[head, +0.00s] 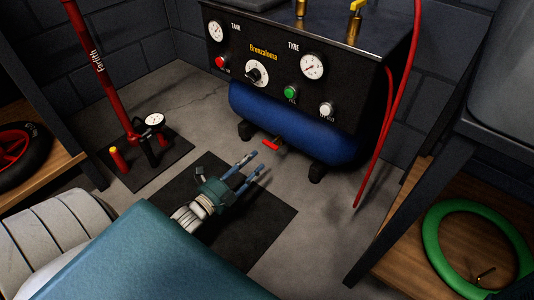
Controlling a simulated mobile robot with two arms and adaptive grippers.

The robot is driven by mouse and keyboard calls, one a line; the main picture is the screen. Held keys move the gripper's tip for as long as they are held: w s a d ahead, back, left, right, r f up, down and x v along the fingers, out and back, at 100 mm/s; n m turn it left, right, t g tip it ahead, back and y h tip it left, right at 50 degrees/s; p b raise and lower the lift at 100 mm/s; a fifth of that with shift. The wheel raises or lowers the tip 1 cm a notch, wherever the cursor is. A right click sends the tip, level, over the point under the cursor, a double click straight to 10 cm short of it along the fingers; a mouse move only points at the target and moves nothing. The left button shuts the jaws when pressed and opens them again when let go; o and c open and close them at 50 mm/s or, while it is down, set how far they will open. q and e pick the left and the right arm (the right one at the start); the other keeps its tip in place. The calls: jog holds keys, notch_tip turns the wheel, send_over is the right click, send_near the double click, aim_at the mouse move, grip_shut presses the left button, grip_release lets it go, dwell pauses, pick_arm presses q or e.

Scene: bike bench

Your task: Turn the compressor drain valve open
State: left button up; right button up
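The compressor (300,125) stands against the back wall, with a dark control panel above a blue tank. Its drain valve shows as a small red handle (270,145) low under the front of the tank. My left gripper (256,162) reaches toward it from the lower left, over a dark mat. Its two fingers are apart with nothing visible between them. The fingertips are just short of the red handle in the picture; whether they touch it I cannot tell. My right gripper is not in view.
A red floor pump (105,75) stands on a dark mat at left. A red hose (385,125) hangs down the compressor's right side. Wooden shelves flank the space, the left holding a wheel (20,148), the right a green ring (432,245). Grey floor (335,205) is clear right of the mat (262,230).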

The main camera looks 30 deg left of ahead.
aim_at(272, 144)
pick_arm(q)
jog(key=w+b, duration=0.4)
jog(key=w, duration=0.3)
jog(key=shift+w+d, duration=0.3)
grip_shut()
